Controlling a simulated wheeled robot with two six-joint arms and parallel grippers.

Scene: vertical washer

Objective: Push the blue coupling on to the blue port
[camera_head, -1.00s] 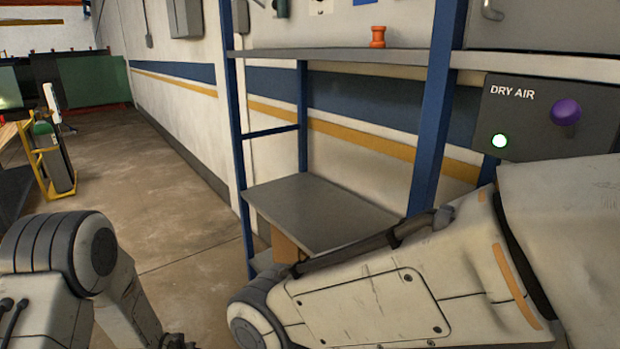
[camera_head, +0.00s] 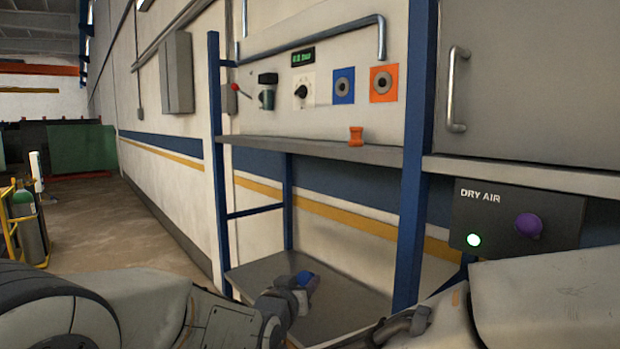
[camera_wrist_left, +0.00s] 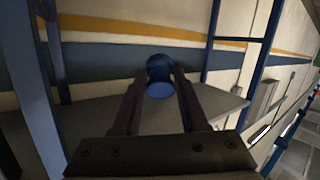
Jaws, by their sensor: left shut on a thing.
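The blue coupling (camera_head: 307,278) is held at the tip of my left gripper (camera_head: 299,287), above the lower grey shelf in the head view. In the left wrist view, the blue coupling (camera_wrist_left: 159,70) sits between the two dark fingers of the left gripper (camera_wrist_left: 160,85), which is shut on it. The blue port (camera_head: 344,86) is a dark ring on a blue square on the upper panel, well above the gripper. The upper shelf lies between their heights. My right arm shows at the lower right, but its gripper is out of view.
An orange port (camera_head: 384,84) is right of the blue one. An orange coupling (camera_head: 356,136) stands on the upper shelf (camera_head: 310,146). A bent pipe (camera_head: 381,38) hangs over the ports. Blue rack posts (camera_head: 413,160) and a dry air box (camera_head: 515,217) stand to the right.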

